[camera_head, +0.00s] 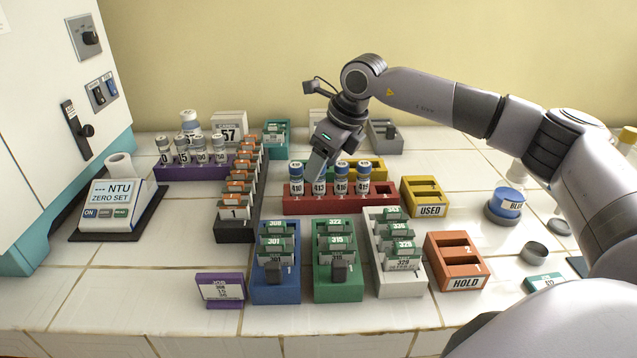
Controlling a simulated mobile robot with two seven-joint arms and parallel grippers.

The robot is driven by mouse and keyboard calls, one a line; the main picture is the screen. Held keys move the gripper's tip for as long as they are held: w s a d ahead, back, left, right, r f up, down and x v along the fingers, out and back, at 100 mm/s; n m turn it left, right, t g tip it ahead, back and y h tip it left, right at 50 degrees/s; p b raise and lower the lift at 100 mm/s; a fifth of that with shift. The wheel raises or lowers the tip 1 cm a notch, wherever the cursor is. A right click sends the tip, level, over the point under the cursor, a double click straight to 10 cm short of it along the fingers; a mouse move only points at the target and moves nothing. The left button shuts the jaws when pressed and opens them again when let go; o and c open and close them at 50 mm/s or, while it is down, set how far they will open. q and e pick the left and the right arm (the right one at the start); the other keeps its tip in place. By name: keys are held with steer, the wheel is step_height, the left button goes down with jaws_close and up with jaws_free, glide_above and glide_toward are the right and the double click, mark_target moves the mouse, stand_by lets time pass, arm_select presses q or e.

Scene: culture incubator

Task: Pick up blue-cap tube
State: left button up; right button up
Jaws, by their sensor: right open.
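Several white labelled tubes stand upright in a red rack (340,206). Blue caps show on the tube marked 410 (296,187), the tube marked 416 (341,186) and the rightmost tube (363,185). My right gripper (317,165) points down at the tube marked 413 (319,187). It covers that tube's cap, and I cannot tell whether the fingers touch it. The gripper is open, and the tube still sits in the rack. My left gripper is not in view.
A yellow rack (375,163) stands close behind the red one. A yellow USED box (426,197) is at its right and a black rack (236,226) at its left. Blue, green and white racks stand in front.

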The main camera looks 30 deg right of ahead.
steer(key=shift+f, duration=0.25)
jaws_close()
steer(key=shift+w, duration=0.1)
